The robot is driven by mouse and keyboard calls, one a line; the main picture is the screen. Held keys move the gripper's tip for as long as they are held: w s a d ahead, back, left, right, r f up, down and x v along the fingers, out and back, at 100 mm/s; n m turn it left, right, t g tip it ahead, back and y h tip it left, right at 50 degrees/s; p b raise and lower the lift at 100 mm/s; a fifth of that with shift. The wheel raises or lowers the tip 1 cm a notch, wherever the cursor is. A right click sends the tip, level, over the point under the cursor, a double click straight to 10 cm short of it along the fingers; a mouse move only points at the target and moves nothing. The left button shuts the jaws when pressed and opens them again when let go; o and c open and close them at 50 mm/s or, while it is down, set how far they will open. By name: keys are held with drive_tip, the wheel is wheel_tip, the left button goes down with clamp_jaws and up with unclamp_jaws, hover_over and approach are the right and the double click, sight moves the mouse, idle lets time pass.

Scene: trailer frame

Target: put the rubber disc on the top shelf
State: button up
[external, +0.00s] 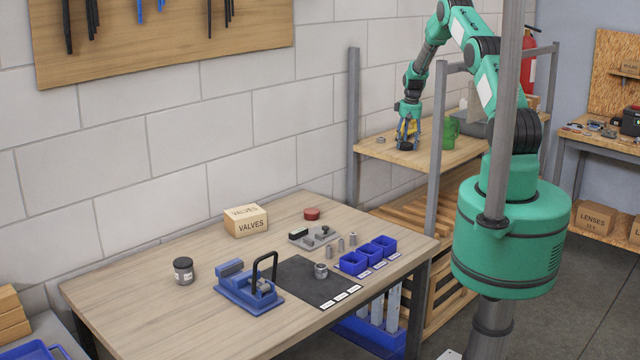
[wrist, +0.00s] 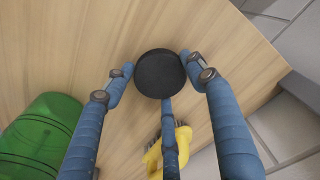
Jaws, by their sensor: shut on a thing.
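The rubber disc (wrist: 160,73) is black and round. It sits between the blue fingertips of my gripper (wrist: 158,82) in the wrist view. In the external view the dark disc (external: 405,147) is under my gripper (external: 407,141), at the surface of the top shelf (external: 428,160). My gripper points down and is shut on the disc. The wooden shelf board (wrist: 215,25) fills much of the wrist view behind the disc. I cannot tell whether the disc touches the board.
A yellow brush (wrist: 154,158) lies close beside the disc, partly behind a finger. Grey posts (external: 354,110) frame the shelf.

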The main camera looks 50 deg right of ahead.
sight(408, 145)
drive_tip(key=shift+f, duration=0.1)
drive_tip(key=o, duration=1.2)
drive_tip(key=shift+s+a+r+b, duration=0.1)
drive_tip(key=shift+s+r+b, duration=0.15)
drive_tip(key=shift+r, duration=1.75)
drive_tip(key=shift+s+a+r+b, duration=0.1)
drive_tip(key=shift+s+r+b, duration=0.15)
drive_tip(key=shift+r, duration=1.8)
drive_tip(key=shift+s+r+b, duration=0.15)
drive_tip(key=shift+r+b, duration=0.15)
drive_tip(key=shift+r, duration=1.7)
drive_tip(key=shift+r, duration=0.1)
